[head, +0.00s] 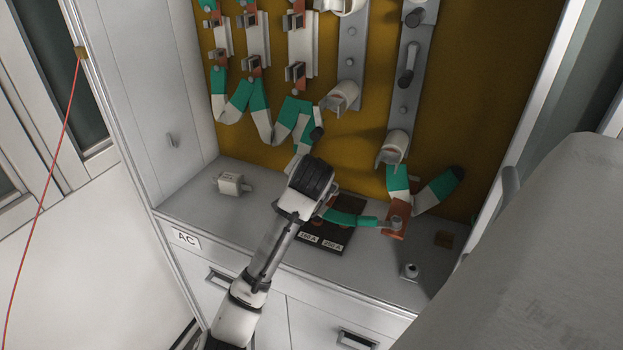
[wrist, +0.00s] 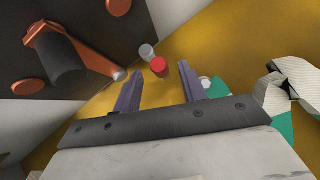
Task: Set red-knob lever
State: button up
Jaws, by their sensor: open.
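The red knob (wrist: 158,66) shows in the wrist view as a small red cylinder, with a grey, clear-looking cylinder (wrist: 147,52) next to it, near the edge of a dark panel. My gripper (wrist: 159,72) is open, its two dark fingers pointing toward the knob. In the picture the knob lies between the fingertips and nearer the left one; I cannot tell its depth or whether they touch. In the head view my wrist covers this spot, so neither the knob nor the fingers can be made out.
A dark panel with copper parts (wrist: 65,50) lies left in the wrist view. Green-and-white cables (head: 290,120) hang from the mustard back wall (head: 520,60). A white fuse (head: 231,184) lies on the grey shelf (head: 200,200). A copper terminal (head: 397,222) stands right of my wrist.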

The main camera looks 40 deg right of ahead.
jog(key=v, duration=1.3)
jog(key=shift+s+b, duration=0.2)
jog(key=shift+b, duration=0.2)
jog(key=shift+r, duration=0.1)
